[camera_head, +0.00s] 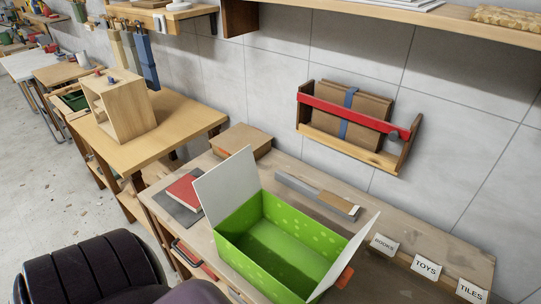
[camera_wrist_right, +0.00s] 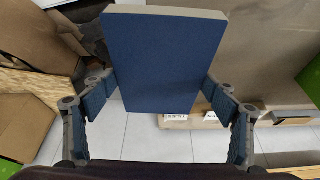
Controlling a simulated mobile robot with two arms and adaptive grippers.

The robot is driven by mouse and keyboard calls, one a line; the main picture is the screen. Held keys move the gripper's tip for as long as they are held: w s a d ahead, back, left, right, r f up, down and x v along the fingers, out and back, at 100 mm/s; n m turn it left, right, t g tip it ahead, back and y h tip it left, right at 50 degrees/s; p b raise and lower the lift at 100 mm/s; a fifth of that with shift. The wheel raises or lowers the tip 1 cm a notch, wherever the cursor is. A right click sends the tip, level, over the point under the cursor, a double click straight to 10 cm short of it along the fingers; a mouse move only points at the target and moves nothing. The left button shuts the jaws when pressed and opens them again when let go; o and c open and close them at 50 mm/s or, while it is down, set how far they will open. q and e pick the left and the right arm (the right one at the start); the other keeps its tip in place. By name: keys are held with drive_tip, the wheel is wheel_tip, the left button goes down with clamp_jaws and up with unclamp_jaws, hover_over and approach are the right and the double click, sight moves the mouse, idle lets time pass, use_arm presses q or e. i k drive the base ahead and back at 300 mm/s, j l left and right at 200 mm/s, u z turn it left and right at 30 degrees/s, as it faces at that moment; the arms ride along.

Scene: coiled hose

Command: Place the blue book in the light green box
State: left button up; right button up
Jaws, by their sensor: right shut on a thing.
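The blue book (camera_wrist_right: 165,62) fills the upper middle of the right wrist view, its pale page edge along the top. My right gripper (camera_wrist_right: 160,88) is shut on it, with a finger at each side. The book and right gripper do not show in the head view. The light green box (camera_head: 229,248) stands on the workbench in the head view. Its white flaps are raised at the left and right, and its visible interior is empty. My left gripper is in neither view.
A red book (camera_head: 184,187) on a grey item lies left of the box, with a cardboard box (camera_head: 241,141) behind. A grey and brown bar (camera_head: 317,195) lies behind the green box. Labels such as BOOKS (camera_head: 384,245) stand at the right. A wall rack (camera_head: 350,153) hangs above.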

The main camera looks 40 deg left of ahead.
sight(272, 257)
drive_tip(key=j+z, duration=0.1)
drive_tip(key=j, duration=0.3)
drive_tip(key=k+j+z, duration=0.15)
drive_tip(key=j, duration=0.2)
drive_tip(key=k+j+z, duration=0.1)
drive_tip(key=j, duration=0.25)
drive_tip(key=k+j+z, duration=0.15)
drive_tip(key=j, duration=0.25)
drive_tip(key=k+j+z, duration=0.1)
drive_tip(key=j, duration=0.25)
drive_tip(key=k+j+z, duration=0.1)
drive_tip(key=j, duration=0.2)
